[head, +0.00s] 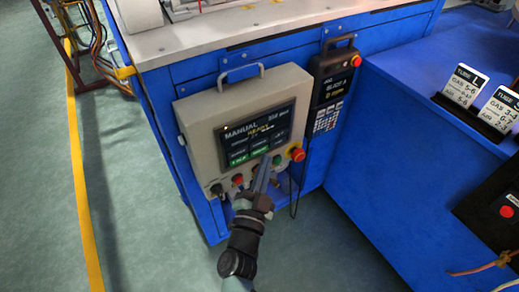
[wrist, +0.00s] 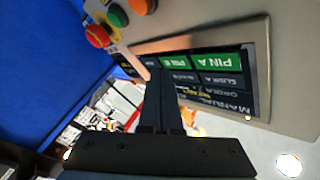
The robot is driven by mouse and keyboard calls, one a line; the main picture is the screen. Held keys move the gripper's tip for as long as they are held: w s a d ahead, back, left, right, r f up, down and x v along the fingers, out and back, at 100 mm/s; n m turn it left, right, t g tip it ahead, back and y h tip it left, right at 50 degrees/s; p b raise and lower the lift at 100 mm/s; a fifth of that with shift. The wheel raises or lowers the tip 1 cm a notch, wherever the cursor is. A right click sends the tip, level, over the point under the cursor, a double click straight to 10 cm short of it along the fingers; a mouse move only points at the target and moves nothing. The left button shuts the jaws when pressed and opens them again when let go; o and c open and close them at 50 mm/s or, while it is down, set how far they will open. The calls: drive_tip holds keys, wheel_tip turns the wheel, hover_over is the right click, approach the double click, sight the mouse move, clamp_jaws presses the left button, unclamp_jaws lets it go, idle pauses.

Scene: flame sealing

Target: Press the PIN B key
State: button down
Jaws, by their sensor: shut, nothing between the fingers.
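The control panel (head: 190,112) has a dark touch screen (head: 285,118) with a "MANUAL" heading and a lower row of keys. The green PIN A key (head: 238,161) and the green PIN B key (head: 259,152) are side by side at the bottom of the screen. In the wrist view, the picture is upside down; the PIN A key (wrist: 217,62) and the PIN B key (wrist: 174,62) are both visible. My gripper (head: 267,160) is shut and empty, its tips by the screen's lower edge near the PIN B key. Its tips (wrist: 155,77) hide part of that area; contact cannot be told.
A handheld pendant (head: 331,85) hangs to the right. A blue bench (head: 430,150) stands further right.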

drive_tip(key=shift+w+a, duration=0.1)
drive_tip(key=shift+w, duration=0.05)
drive_tip(key=shift+w+a, duration=0.15)
drive_tip(key=shift+w, duration=0.05)
drive_tip(key=shift+w+a, duration=0.2)
drive_tip(key=shift+w, duration=0.05)
idle(0.6)
drive_tip(key=shift+s+d, duration=0.1)
idle(0.4)
drive_tip(key=shift+s+d+p, duration=0.3)
drive_tip(key=shift+s+d, duration=0.05)
drive_tip(key=shift+s, duration=0.15)
drive_tip(key=s+d, duration=0.1)
drive_tip(key=s, duration=0.1)
drive_tip(key=s+d, duration=0.2)
drive_tip(key=shift+p, duration=0.4)
drive_tip(key=shift+r, duration=0.1)
idle(0.6)
